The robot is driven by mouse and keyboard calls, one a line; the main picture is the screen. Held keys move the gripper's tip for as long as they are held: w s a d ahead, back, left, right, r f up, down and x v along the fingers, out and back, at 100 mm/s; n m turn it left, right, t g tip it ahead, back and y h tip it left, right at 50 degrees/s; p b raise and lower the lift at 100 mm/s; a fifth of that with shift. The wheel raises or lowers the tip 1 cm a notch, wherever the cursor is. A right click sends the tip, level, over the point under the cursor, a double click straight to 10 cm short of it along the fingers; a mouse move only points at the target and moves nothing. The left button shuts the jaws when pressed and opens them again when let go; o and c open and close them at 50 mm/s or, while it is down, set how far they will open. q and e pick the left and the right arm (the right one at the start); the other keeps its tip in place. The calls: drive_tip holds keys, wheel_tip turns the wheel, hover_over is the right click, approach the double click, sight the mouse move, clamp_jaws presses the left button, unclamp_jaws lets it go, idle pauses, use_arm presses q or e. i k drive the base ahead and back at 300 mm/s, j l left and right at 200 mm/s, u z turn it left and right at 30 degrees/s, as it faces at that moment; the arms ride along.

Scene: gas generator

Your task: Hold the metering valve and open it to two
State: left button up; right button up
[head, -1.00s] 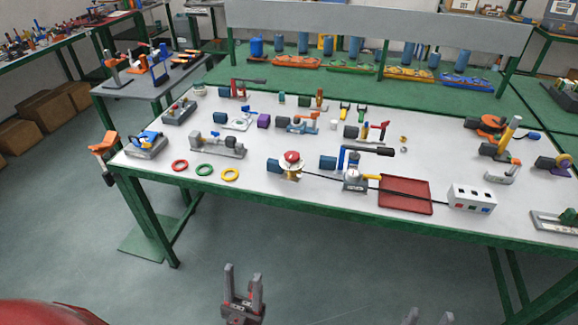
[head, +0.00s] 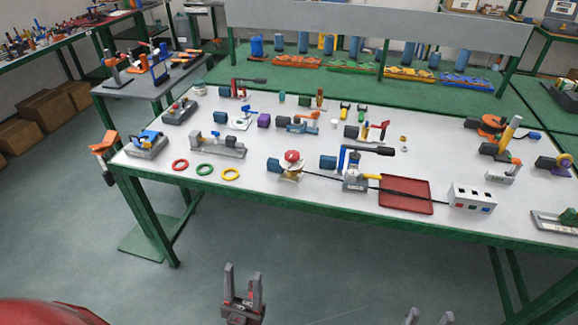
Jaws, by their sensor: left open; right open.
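The bench holds several valve-like devices, and I cannot tell for sure which is the metering valve. One has a red knob on a brass-coloured body (head: 291,166) with a blue-grey block at its left, near the bench's front middle. To its right stands a grey device with a white round dial (head: 354,172), a blue upright and a dark lever. Dial markings are too small to read. My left gripper (head: 243,273) is open and empty, low in front of the bench. My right gripper (head: 430,317) shows only its two fingertips at the bottom edge, apart and empty.
The white bench top (head: 260,205) has a green front edge. Red, green and yellow rings (head: 230,174) lie left of the red-knobbed device. A red tray (head: 405,195) and a white box with coloured buttons (head: 472,198) are at the right. Floor before the bench is clear.

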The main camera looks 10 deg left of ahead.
sight(291, 157)
drive_tip(key=i+j, duration=1.05)
